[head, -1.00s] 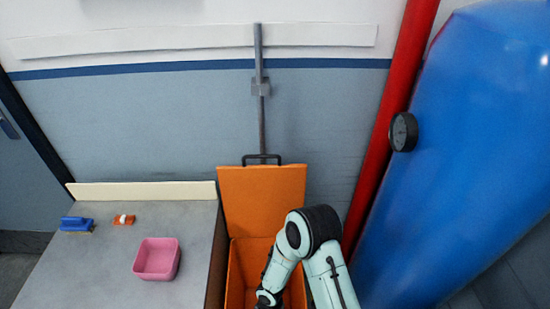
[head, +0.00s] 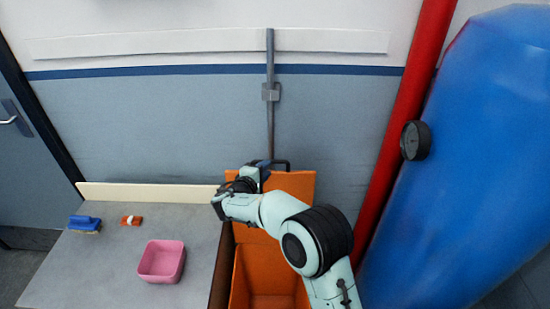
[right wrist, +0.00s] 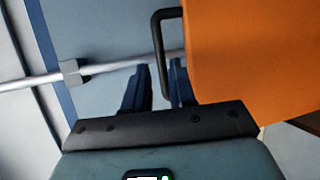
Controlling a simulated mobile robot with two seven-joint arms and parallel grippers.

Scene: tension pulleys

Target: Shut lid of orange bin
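The orange bin (head: 236,285) stands at the right end of the table, its inside open to view. Its orange lid (head: 298,185) stands raised against the wall, with a black handle (head: 284,164) on its top edge. My right gripper (head: 260,164) is at the lid's upper left, beside the handle. In the right wrist view, its two dark blue fingers (right wrist: 160,92) are apart, with the lid (right wrist: 255,60) to their right. The handle (right wrist: 162,50) passes close to the right finger; I cannot tell whether they touch. My left gripper is out of view.
A grey table (head: 110,260) at left holds a pink tub (head: 162,262), a blue brush (head: 84,223) and a small orange-and-white item (head: 131,220). A grey wall rod (head: 270,120) rises behind the lid. A red pipe (head: 400,130) and large blue tank (head: 470,150) stand right.

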